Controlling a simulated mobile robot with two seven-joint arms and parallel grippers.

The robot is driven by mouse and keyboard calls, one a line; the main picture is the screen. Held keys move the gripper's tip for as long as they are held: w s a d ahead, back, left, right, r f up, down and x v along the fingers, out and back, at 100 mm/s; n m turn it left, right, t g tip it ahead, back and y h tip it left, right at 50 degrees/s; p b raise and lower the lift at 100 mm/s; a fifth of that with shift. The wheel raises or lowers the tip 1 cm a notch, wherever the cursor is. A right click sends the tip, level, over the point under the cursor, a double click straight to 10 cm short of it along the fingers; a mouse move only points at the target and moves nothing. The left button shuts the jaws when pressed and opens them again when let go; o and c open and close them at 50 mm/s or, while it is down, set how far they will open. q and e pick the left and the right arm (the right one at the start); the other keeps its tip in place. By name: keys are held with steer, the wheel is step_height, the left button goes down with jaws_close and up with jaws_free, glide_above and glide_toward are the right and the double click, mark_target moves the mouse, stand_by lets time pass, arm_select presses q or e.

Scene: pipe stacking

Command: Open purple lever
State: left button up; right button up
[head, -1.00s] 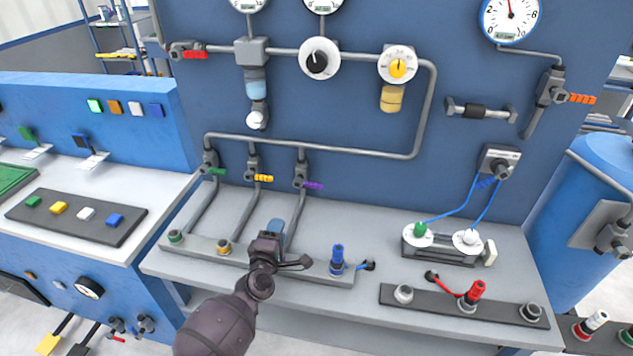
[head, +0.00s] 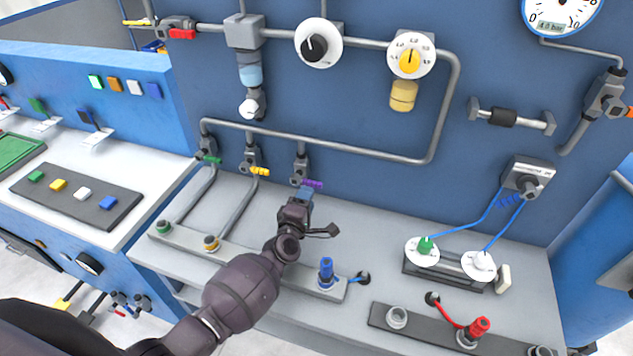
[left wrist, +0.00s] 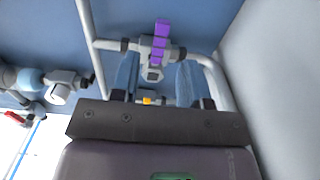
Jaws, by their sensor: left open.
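The purple lever (head: 313,184) is a small ribbed handle on the third valve from the left, below the long pipe on the blue panel. It points right in the head view. In the left wrist view the purple lever (left wrist: 162,42) stands upright on its grey valve body (left wrist: 152,68), ahead of and between my fingertips. My left gripper (head: 304,194) is just below and in front of the lever, open and empty. Its two blue fingers (left wrist: 157,82) are spread wide, one on each side, without closing on the lever. My right gripper is not in view.
A green lever (head: 211,159) and a yellow lever (head: 258,170) sit on valves to the left. A blue connector (head: 326,273) stands on the strip below. A round-dial unit with blue cables (head: 463,213) is to the right. The bench between them is clear.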

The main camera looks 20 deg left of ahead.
mark_target(313, 186)
arm_select(q)
steer(key=shift+w+b, duration=0.35)
steer(key=shift+w, duration=2.8)
steer(key=shift+d, duration=0.1)
jaws_close()
